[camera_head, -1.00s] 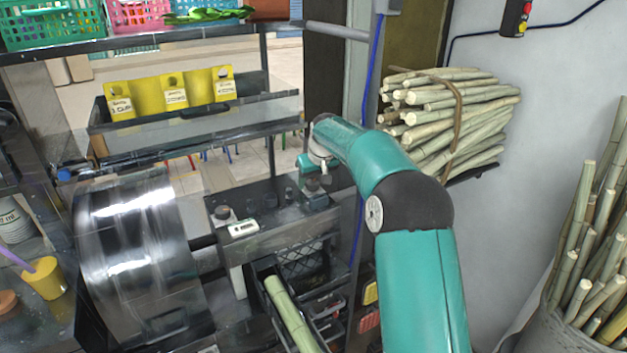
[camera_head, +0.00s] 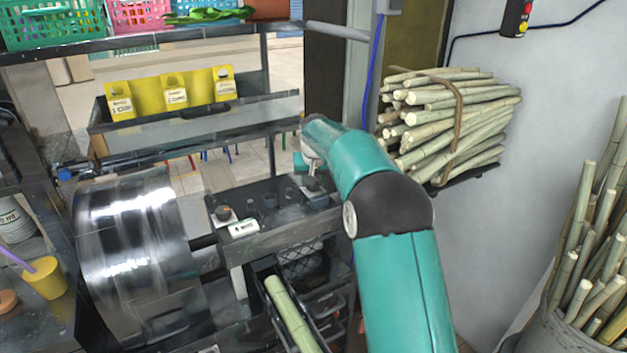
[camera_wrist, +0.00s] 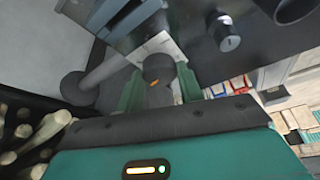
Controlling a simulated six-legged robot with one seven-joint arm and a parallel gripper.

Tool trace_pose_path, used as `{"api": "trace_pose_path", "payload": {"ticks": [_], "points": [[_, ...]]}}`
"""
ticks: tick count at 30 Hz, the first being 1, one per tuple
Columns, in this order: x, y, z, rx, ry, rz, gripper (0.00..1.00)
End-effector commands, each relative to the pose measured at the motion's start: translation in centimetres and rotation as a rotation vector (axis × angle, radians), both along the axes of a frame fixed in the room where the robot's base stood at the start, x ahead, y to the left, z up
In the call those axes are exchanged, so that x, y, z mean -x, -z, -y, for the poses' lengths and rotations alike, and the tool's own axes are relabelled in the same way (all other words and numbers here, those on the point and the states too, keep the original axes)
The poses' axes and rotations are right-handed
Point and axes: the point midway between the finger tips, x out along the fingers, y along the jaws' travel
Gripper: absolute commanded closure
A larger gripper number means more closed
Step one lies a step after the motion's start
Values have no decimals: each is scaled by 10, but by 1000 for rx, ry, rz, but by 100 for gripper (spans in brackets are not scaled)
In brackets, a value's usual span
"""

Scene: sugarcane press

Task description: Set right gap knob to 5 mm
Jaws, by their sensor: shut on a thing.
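The right gap knob (camera_wrist: 158,68) is a dark round knob with an orange mark, between the two green fingers of my gripper (camera_wrist: 160,90) in the wrist view. The fingers are shut on it. A white plate (camera_wrist: 165,43) shows partly behind it; I cannot read any scale on it. In the head view my gripper (camera_head: 308,164) is at the right end of the dark press panel (camera_head: 262,218), over the same knob (camera_head: 312,184), which is partly covered. The left knob (camera_head: 222,213) stands at the panel's other end.
A small white label (camera_head: 243,228) lies by the left knob. Another dark knob with a white mark (camera_wrist: 228,40) is close to my gripper. A shiny metal drum (camera_head: 135,250) is at the left. A cane bundle (camera_head: 450,115) sits right of my arm.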

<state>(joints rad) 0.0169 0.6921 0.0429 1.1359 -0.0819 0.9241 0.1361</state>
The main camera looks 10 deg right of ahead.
Motion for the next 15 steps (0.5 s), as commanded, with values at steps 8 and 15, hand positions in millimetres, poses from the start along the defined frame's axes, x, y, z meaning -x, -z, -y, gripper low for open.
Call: {"api": "trace_pose_path", "payload": {"ticks": [8,15], "points": [[-1,0,-3,2,261,1,86],[-1,1,-4,3,479,1,86]]}}
